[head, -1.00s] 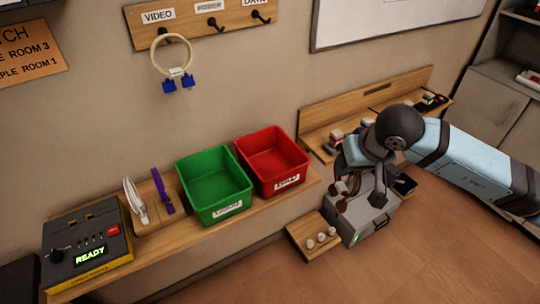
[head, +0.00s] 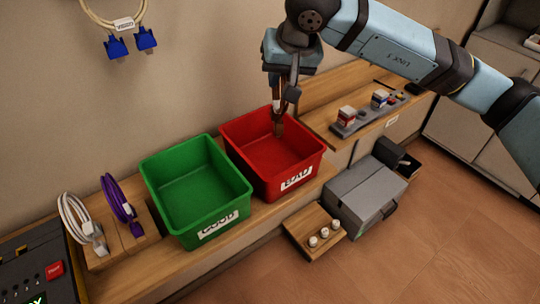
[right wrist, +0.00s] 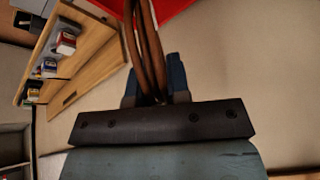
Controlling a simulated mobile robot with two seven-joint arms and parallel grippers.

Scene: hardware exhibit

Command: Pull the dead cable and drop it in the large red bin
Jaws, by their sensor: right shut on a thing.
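The large red bin (head: 262,165), labelled BAD, stands on the wooden shelf and looks empty apart from what hangs over it. My right gripper (head: 284,92) is above the back right part of this bin, pointing down. It is shut on a brown cable (head: 278,128), which hangs down into the bin's opening. In the right wrist view the cable (right wrist: 148,45) runs as several brown strands between the fingers (right wrist: 155,90), with the red bin (right wrist: 180,8) beyond. The cable's lower end is hard to make out. My left gripper is not in view.
A green bin (head: 195,190) labelled GOOD stands just left of the red one. White (head: 80,222) and purple (head: 122,205) cables are on a wooden holder at left. A blue-plugged cable (head: 122,30) hangs on the wall. A grey box (head: 365,190) sits below right.

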